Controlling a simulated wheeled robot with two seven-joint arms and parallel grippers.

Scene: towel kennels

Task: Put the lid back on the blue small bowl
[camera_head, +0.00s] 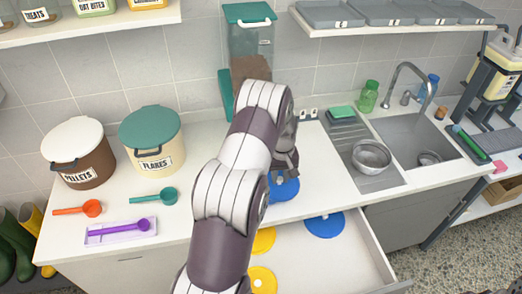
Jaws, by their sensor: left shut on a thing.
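My left gripper (289,166) is shut on a round blue piece (285,189), which looks like a blue lid, near the counter's front edge above the open drawer. My arm covers part of it, and I cannot tell whether a blue bowl is under it. Another round blue lid (324,224) with a small pale knob lies in the open drawer (345,257). Two yellow lids (264,239) lie in the drawer too, partly behind my arm. My right gripper is out of view.
A pellets bucket (78,153), a flakes bucket (152,141) and several scoops stand or lie on the left counter. A sink (415,138) and a metal bowl (371,157) are at right. A teal-lidded dispenser (250,38) stands behind my arm.

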